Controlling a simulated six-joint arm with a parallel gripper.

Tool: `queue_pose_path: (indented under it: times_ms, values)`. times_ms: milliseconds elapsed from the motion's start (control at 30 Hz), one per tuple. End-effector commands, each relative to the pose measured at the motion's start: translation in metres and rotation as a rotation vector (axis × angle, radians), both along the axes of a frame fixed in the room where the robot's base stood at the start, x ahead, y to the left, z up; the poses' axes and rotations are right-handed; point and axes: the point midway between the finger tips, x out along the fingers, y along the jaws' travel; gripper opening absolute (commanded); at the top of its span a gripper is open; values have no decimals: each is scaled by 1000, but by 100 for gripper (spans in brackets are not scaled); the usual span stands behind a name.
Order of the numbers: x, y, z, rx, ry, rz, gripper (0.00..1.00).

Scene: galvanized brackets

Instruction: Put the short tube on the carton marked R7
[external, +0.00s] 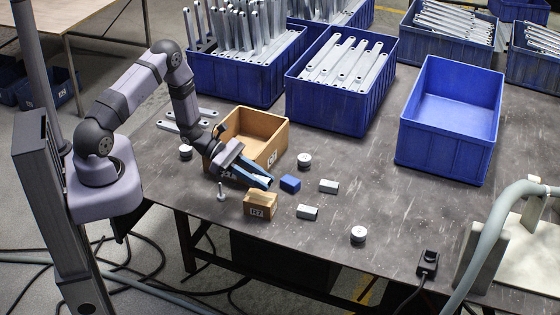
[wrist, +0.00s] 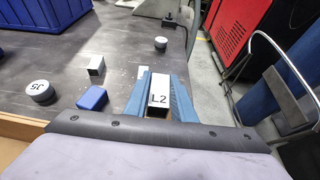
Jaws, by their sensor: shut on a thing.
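My gripper (external: 262,181) is low over the table, its blue fingers shut on a short silver tube marked L2. In the wrist view the tube (wrist: 159,90) sits between the two fingers (wrist: 158,98), its labelled face toward the camera. In the external view the fingers mostly hide it. The small brown carton marked R7 (external: 258,206) stands on the table just below and in front of the fingers. A brown patch, probably this carton, shows under the tube in the wrist view. Whether tube and carton touch, I cannot tell.
A blue block (external: 290,184), two similar silver pieces (external: 328,186) (external: 307,212) and round caps (external: 304,160) (external: 358,234) lie to the right. A bolt (external: 221,192) stands left of the carton. An open brown box (external: 272,150) and blue bins (external: 445,150) are behind.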

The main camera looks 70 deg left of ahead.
Motion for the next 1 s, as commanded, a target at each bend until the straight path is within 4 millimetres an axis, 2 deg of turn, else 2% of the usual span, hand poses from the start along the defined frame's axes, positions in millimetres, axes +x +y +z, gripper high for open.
queue_pose_path:
  times_ms: [500,967,1000]
  values:
    - [0,0,-40,-1,0,0,0]
    - [0,0,-46,0,0,0,0]
    - [0,0,-45,0,0,0,30]
